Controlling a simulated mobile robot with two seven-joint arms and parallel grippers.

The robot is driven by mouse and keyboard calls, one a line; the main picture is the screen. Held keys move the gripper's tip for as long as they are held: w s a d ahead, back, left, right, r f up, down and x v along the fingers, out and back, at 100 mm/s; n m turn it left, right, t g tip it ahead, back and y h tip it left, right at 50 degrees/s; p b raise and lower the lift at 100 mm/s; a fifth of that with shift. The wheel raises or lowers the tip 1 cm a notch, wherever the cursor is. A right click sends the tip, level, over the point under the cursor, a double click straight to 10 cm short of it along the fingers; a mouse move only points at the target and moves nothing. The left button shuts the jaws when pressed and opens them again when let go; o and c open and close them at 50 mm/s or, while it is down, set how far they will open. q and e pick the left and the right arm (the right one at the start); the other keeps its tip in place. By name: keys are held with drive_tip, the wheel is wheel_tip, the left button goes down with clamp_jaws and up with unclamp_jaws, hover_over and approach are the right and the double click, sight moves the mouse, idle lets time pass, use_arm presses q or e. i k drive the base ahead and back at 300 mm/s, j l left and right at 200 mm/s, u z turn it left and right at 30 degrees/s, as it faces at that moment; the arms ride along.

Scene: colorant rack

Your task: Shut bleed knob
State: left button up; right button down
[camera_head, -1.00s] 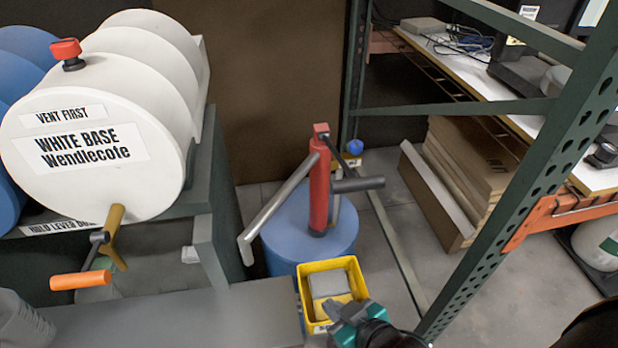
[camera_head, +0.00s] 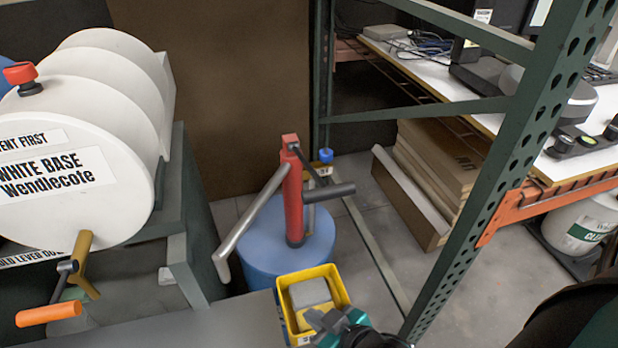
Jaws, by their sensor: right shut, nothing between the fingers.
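A red hand pump (camera_head: 292,205) with a grey lever and a dark side spout stands on a blue drum (camera_head: 262,250). A small blue knob (camera_head: 326,155) shows just behind the pump, above a small yellow label. I cannot tell for sure that it is the bleed knob. A red knob (camera_head: 20,74) sits on top of the white base drum (camera_head: 95,205). My right gripper (camera_head: 322,322), teal and grey, is shut and empty at the bottom edge, in front of the yellow bin and well below the blue knob. My left gripper is out of view.
A yellow bin (camera_head: 340,279) holds grey and yellow blocks. The white drum's tap has an orange handle (camera_head: 47,314) sticking out at lower left. A green rack post (camera_head: 500,190) stands right of the pump.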

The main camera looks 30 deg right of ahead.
sight(326, 156)
drive_tip(key=k+l+z, duration=0.25)
drive_tip(key=z, duration=0.2)
drive_tip(key=k+l+z, duration=0.15)
drive_tip(key=l+z, duration=0.3)
drive_tip(key=j, duration=0.1)
